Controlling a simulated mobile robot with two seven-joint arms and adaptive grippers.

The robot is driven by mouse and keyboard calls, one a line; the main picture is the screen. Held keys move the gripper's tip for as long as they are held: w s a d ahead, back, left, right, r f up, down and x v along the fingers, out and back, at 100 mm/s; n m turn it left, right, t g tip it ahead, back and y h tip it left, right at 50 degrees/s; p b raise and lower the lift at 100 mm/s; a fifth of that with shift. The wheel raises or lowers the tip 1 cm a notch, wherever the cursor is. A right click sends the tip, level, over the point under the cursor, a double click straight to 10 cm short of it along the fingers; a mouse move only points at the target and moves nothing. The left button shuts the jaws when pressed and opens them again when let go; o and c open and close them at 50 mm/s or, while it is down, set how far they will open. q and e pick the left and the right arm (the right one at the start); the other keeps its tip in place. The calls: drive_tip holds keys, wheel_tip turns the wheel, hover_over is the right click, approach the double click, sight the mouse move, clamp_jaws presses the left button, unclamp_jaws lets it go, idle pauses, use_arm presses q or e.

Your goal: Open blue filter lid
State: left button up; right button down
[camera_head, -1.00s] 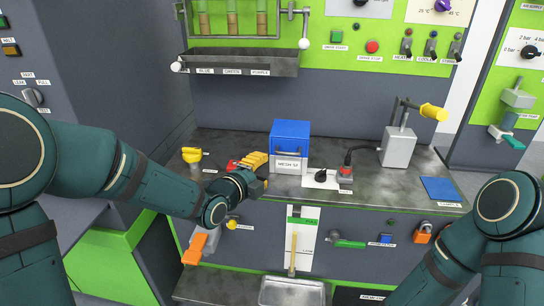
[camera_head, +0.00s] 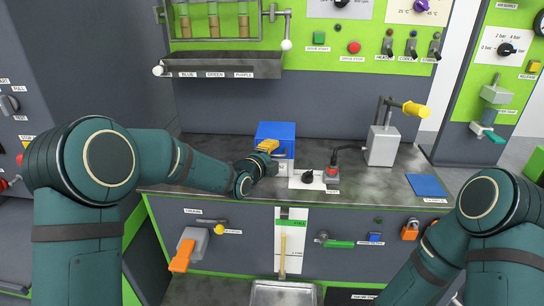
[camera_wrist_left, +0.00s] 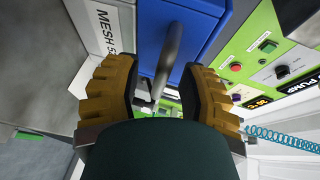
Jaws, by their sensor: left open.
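The filter box with its blue lid (camera_head: 277,131) stands on the dark bench. The lid looks closed in the head view. My left gripper (camera_head: 268,148) is at the front of the box, partly hiding it. In the left wrist view the blue lid (camera_wrist_left: 207,28) fills the top middle, with a grey bar handle (camera_wrist_left: 170,58) across it. The yellow-brown fingers of my left gripper (camera_wrist_left: 160,82) are open, one on each side of the handle. Whether they touch it I cannot tell. My right arm shows at the lower right, but its gripper is out of view.
Right of the box are a red-button device (camera_head: 332,175) with a black cable and a grey block with a yellow-handled lever (camera_head: 383,145). A blue mat (camera_head: 427,185) lies at the bench's right. A tray rack (camera_head: 225,64) hangs above on the left.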

use_arm(q)
clamp_jaws()
drive_tip(key=shift+r, duration=0.1)
drive_tip(key=shift+w+r+p, duration=0.15)
drive_tip(key=shift+r+p, duration=0.3)
drive_tip(key=shift+p, duration=0.15)
drive_tip(key=r+g+p, duration=0.1)
drive_tip(key=p, duration=0.1)
drive_tip(key=w+r+g+p, duration=0.1)
drive_tip(key=r+p, duration=0.1)
drive_tip(key=shift+w+r+n+g+y, duration=0.1)
drive_tip(key=shift+r+n+g+y, duration=0.2)
drive_tip(key=shift+n+y, duration=0.1)
wheel_tip(320, 180, up, 4)
drive_tip(key=p, duration=0.3)
hover_over(277, 138)
drive_tip(key=a, duration=0.1)
drive_tip(key=shift+w+r, duration=0.1)
drive_tip(key=shift+w, duration=0.25)
